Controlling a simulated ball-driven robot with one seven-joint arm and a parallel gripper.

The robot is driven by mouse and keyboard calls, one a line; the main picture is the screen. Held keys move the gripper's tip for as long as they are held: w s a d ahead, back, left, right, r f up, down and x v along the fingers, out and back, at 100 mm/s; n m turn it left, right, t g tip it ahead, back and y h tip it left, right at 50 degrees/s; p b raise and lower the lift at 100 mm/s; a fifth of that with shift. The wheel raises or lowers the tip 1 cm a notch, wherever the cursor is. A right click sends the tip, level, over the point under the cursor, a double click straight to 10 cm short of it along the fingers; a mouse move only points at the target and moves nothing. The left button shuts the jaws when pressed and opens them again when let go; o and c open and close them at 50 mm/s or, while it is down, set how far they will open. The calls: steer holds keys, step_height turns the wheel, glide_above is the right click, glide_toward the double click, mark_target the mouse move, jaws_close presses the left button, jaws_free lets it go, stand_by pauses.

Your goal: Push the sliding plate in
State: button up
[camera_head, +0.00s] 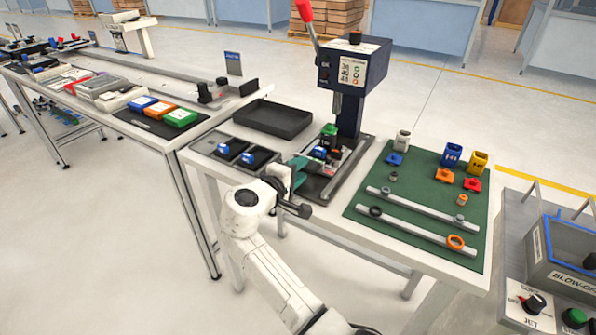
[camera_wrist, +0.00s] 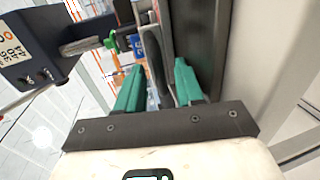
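The press (camera_head: 352,62) has a dark blue head, a red-tipped lever and a dark column on a grey base (camera_head: 352,165). A low sliding plate (camera_head: 314,181) appears to lie on that base, below the press head, with green, blue and dark parts around it; its exact outline is hard to tell. My gripper (camera_head: 297,169), with teal fingers, is at the left front edge of the base. In the wrist view my gripper (camera_wrist: 157,82) has its fingers apart, with a grey rounded part (camera_wrist: 156,58) showing beyond and between them. Contact cannot be told.
A black tray (camera_head: 272,119) and dark bins with blue parts (camera_head: 239,153) lie left of the press. To the right, a green mat (camera_head: 413,204) holds bars, rings and coloured cups. A blow-off unit (camera_head: 565,260) stands far right.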

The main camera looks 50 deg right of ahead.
steer(key=v, duration=1)
steer(key=shift+a, duration=0.4)
steer(key=shift+r+n+p, duration=0.25)
steer(key=shift+n+p, duration=0.05)
steer(key=shift+c, duration=1.3)
steer(key=r+n+p, duration=0.1)
steer(key=n+p, duration=0.1)
steer(key=a+r+n+y+p, duration=0.1)
steer(key=n+p, duration=0.2)
steer(key=a+r+n+p, duration=0.1)
steer(key=n+p, duration=0.1)
steer(key=n, duration=0.1)
steer(key=shift+w, duration=0.3)
jaws_close()
steer(key=d+f+n+p, duration=0.1)
steer(key=d+n+p, duration=0.1)
steer(key=d+n, duration=0.1)
steer(key=w+d+f+n+y+p, duration=0.1)
steer(key=d+f+n+p, duration=0.1)
steer(key=d+n+p, duration=0.1)
steer(key=w+d+f+n+y+p, duration=0.1)
steer(key=d+n+p, duration=0.1)
steer(key=d+n, duration=0.1)
steer(key=shift+d+f+n+p, duration=0.3)
steer(key=shift+d+f+p, duration=0.1)
steer(key=shift+d, duration=0.2)
